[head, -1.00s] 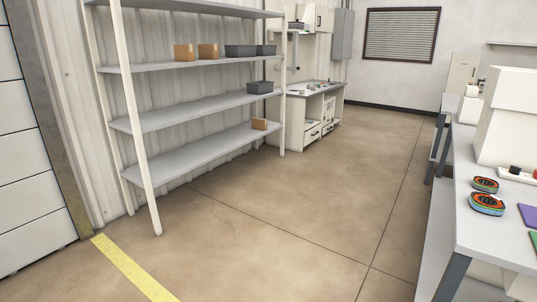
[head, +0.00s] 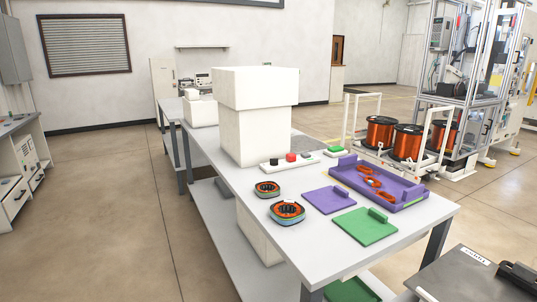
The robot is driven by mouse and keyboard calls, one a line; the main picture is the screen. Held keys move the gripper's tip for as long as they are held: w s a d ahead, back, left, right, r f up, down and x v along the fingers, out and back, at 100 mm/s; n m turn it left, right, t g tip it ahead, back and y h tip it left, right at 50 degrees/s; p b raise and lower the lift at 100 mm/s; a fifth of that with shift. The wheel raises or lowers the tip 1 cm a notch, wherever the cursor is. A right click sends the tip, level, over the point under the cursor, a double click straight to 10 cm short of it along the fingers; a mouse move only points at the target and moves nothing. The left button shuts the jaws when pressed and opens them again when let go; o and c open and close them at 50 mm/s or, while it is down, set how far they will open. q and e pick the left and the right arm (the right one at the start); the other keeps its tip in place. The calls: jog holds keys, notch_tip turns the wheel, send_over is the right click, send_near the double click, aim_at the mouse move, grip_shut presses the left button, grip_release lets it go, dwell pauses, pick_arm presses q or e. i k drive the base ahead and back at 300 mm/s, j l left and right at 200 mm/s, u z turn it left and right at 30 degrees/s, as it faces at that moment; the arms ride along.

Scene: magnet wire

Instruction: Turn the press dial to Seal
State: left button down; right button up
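No press dial can be made out for certain in the head view. A large white block-shaped machine (head: 253,115) stands on the grey worktable (head: 335,258); I cannot tell if it is the press. At its foot is a white control strip (head: 300,159) with a red knob or button (head: 291,157) and dark ones beside it. A smaller box with a green button (head: 336,149) sits to its right. Any Seal marking is too small to read. Neither of my grippers is in view.
Two wound rings (head: 287,212), a purple plate (head: 329,199), a green plate (head: 365,226) and a purple tray (head: 400,196) with orange coils lie on the worktable. Copper wire spools (head: 407,142) stand behind. A dark-topped table (head: 462,277) is at lower right. The floor at left (head: 110,215) is clear.

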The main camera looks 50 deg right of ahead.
aim_at(274, 162)
jog(key=i+z, duration=0.35)
jog(key=i, duration=0.45)
jog(key=i+j+z, duration=0.3)
jog(key=i, duration=0.5)
jog(key=i+l, duration=0.05)
jog(key=l, duration=0.05)
